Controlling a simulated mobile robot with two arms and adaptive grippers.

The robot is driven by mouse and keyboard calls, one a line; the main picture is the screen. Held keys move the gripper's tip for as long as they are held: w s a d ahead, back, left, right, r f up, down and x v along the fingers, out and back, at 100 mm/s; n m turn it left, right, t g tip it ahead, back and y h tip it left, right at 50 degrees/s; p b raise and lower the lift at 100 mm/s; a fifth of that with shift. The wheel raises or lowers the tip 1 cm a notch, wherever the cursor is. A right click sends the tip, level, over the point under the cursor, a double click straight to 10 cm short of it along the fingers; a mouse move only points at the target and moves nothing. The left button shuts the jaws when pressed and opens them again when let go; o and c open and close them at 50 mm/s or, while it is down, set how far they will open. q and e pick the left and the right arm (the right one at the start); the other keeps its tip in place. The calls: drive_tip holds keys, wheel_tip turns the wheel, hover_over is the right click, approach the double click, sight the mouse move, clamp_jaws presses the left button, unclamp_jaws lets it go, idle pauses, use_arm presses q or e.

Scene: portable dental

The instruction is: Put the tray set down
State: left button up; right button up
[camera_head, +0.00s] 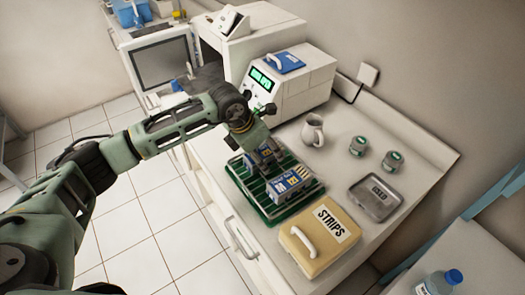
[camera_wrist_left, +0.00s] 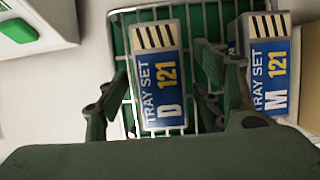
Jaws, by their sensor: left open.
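A tray set marked D 121 (camera_wrist_left: 158,75) is a blue and white pack with a striped end, in a green tray with wire bars (camera_wrist_left: 207,18). The green tray (camera_head: 262,213) also shows on the counter in the head view. My left gripper (camera_wrist_left: 163,75) is open, one finger on each side of the D 121 pack; I cannot tell whether they touch it. A second tray set, M 121 (camera_wrist_left: 270,70), stands to its right, just beyond the right finger. In the head view my left gripper (camera_head: 268,156) is over the tray and partly hides the packs, one (camera_head: 291,182) showing clearly.
On the counter, a tan box marked STRIPS (camera_head: 310,253) stands close in front of the tray. A white jug (camera_head: 312,130), two small jars (camera_head: 359,146) and a grey tray (camera_head: 376,197) are to the right. A white machine (camera_head: 300,88) with a green display stands behind.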

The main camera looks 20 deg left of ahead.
use_arm(q)
drive_tip(key=shift+a+r, duration=0.1)
drive_tip(key=shift+r, duration=0.15)
drive_tip(key=b+v, duration=0.4)
drive_tip(key=v, duration=0.7)
drive_tip(key=shift+s+r, duration=0.25)
